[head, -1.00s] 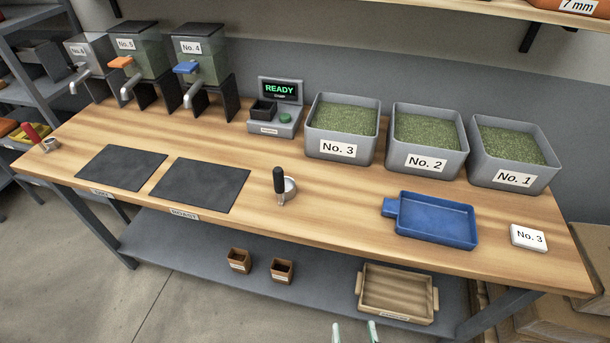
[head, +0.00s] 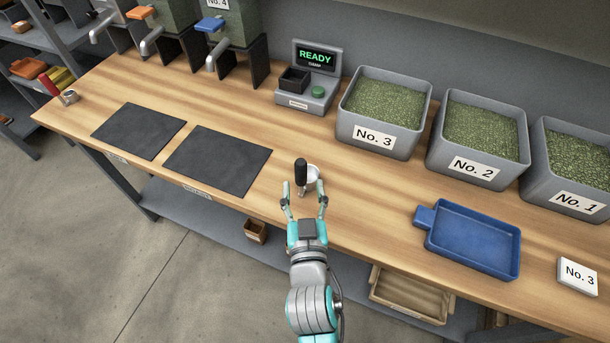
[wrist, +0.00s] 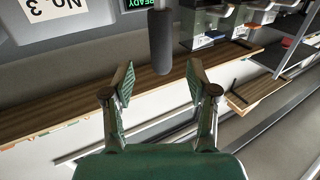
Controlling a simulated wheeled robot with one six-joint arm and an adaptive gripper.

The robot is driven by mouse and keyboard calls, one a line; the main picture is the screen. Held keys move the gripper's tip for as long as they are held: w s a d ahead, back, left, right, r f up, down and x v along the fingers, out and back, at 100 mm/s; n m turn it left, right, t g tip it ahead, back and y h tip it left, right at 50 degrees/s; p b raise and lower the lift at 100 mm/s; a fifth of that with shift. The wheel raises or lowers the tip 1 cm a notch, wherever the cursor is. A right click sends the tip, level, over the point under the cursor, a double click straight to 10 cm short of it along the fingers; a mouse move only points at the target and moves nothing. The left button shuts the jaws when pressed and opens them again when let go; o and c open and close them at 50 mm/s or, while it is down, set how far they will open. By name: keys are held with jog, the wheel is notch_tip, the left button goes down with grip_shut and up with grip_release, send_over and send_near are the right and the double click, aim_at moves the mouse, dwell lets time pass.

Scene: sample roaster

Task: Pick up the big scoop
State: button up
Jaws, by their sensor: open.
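A scoop with an upright black handle and a pale metal bowl (head: 312,173) stands near the front edge of the bench, right of the dark mats. Its black handle (wrist: 160,42) also shows in the wrist view, centred just beyond the fingertips; the bowl is hard to make out there. A red-handled scoop (head: 69,97) stands at the bench's far left end. My gripper (head: 305,198) is open and empty at the bench's front edge. Its two fingers (wrist: 161,82) point toward the black handle and appear not to touch it.
Two dark mats (head: 218,160) lie left of the scoop. A blue tray (head: 474,239) and a white No. 3 tag lie to the right. Grey bins (head: 378,152) of green beans and a READY scale (head: 299,103) stand behind. A wooden crate sits on the lower shelf.

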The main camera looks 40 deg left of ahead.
aim_at(301, 175)
jog(key=shift+x, duration=3.05)
jog(key=shift+s+a, duration=0.1)
grip_shut()
